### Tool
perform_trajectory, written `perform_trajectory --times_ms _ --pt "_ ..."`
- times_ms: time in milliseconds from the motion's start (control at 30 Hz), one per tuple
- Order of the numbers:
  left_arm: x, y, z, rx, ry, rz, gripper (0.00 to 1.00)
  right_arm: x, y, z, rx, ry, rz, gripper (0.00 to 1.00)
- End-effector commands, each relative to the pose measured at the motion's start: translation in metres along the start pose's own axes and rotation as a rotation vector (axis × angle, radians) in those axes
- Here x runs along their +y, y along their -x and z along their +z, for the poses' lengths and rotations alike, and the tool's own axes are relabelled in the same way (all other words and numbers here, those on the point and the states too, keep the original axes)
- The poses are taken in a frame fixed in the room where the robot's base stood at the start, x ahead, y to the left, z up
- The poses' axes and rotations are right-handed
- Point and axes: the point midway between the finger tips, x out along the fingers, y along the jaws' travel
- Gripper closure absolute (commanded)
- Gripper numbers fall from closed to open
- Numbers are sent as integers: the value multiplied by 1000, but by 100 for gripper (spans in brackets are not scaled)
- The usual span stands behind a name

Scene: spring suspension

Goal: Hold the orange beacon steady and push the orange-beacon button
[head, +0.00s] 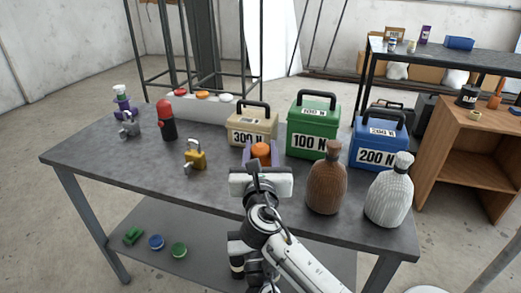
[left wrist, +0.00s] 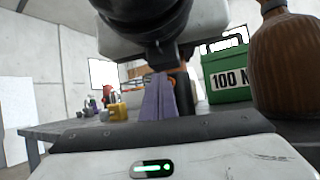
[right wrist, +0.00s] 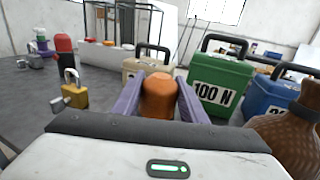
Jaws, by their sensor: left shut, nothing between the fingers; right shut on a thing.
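The orange beacon (head: 261,150) is a rounded orange body near the middle of the table. In the right wrist view the beacon (right wrist: 158,95) sits between the purple fingers of my right gripper (right wrist: 158,82), which is shut on it. The beacon's lower part is hidden. My left gripper (left wrist: 160,80) shows in the left wrist view with its purple fingers together and empty, below a dark arm part; it is not clearly seen in the head view.
A tan 300 N box (head: 252,128), green 100 N box (head: 313,125) and blue 200 N box (head: 378,145) stand behind. Brown (head: 326,180) and white (head: 389,190) bottles stand at right. A yellow padlock (head: 194,155) and red-black object (head: 166,120) are left. The table's left front is clear.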

Motion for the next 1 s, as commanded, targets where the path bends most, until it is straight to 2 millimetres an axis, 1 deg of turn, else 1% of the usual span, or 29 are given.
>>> perform_trajectory --times_ms 300,600,1000 --pt "4 7 3 1 1 0 100 0 0 -1 1 0 1 88" --pt "5 9 4 1 0 0 100 0 0 -1 1 0 1 88" --pt "22 40 20 2 1 -1 100 0 0 -1 1 0 1 88"
